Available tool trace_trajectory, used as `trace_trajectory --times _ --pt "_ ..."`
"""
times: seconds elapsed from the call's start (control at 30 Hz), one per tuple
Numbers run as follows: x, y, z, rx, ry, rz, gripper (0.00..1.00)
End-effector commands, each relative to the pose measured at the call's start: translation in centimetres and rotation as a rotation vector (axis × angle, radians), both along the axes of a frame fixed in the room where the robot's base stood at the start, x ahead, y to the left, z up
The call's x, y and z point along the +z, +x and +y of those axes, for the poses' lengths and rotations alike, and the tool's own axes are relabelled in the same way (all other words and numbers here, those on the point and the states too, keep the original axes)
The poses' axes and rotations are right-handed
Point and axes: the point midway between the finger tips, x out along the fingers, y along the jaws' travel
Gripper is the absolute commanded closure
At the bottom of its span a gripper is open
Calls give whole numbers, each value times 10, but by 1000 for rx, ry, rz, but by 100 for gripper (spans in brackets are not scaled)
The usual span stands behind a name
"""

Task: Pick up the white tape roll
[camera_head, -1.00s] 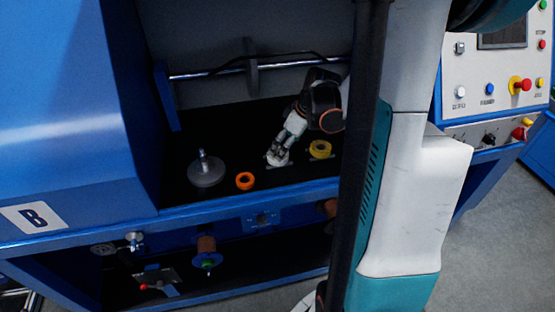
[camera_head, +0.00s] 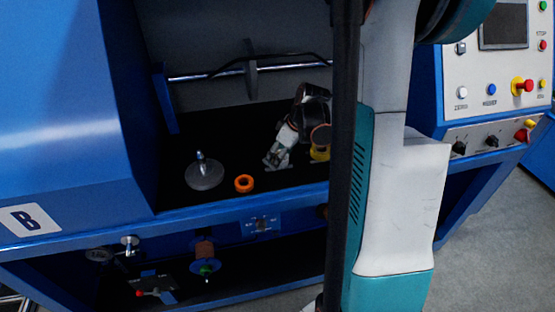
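My gripper (camera_head: 275,163) points down and to the left over the black shelf of the blue machine. Its pale fingertips are at the spot of the white tape roll. I cannot make the roll out clearly apart from the fingers, which cover it or blend with it. Whether the fingers are open or shut on the roll is too small to tell.
An orange roll (camera_head: 244,184) lies left of my gripper, and a grey disc with an upright post (camera_head: 204,174) stands farther left. A yellow roll (camera_head: 320,154) at the right is partly hidden by my arm. A metal bar (camera_head: 205,75) runs behind.

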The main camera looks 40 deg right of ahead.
Motion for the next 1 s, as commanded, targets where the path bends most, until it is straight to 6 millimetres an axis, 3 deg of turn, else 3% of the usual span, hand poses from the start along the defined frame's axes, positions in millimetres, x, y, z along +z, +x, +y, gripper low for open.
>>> trace_trajectory --times 0.37,0.47,0.8,1.0 --pt "3 0 0 0 0 0 67" --pt "14 0 0 0 0 0 67" --pt "78 0 0 0 0 0 67" --pt "98 0 0 0 0 0 67"
